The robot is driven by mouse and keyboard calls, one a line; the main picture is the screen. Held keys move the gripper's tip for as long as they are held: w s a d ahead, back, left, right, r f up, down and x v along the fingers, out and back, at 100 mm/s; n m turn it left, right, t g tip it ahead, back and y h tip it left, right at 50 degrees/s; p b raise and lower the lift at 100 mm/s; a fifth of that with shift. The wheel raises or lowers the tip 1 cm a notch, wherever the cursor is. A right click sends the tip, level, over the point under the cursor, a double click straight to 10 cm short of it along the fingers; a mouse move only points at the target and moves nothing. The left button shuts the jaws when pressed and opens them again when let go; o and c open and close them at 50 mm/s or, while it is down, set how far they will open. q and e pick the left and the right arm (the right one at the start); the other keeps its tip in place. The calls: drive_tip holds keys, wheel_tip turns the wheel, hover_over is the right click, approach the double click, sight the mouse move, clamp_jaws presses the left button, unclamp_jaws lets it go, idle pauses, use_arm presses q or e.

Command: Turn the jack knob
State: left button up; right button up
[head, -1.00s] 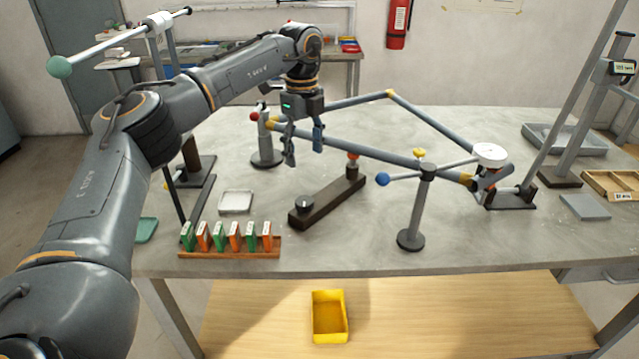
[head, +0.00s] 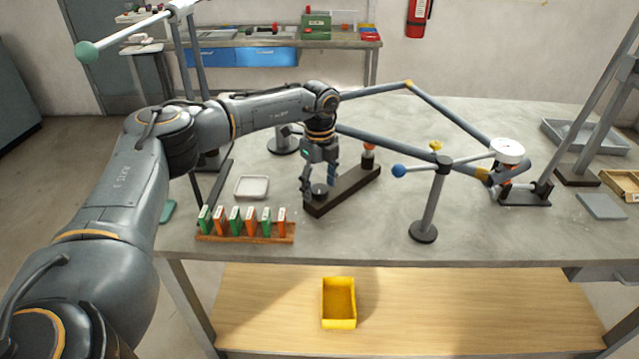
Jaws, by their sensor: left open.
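A dark bar-shaped block (head: 346,194) lies on the table with a round black knob (head: 319,190) on its near left end. I cannot tell whether the fingers touch the knob. My right gripper is not in view.
A grey tube frame (head: 450,118) spans behind and right of the block. A stand with a blue-ended bar (head: 430,200) is to the right. A rack of green and orange blocks (head: 245,232) and a pale tray (head: 252,187) are left. The front table strip is clear.

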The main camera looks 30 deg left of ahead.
use_arm(q)
drive_tip(key=shift+f, duration=0.1)
drive_tip(key=shift+c, duration=1.1)
drive_tip(key=c, duration=0.9)
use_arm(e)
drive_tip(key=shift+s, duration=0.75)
use_arm(q)
drive_tip(key=shift+m, duration=0.3)
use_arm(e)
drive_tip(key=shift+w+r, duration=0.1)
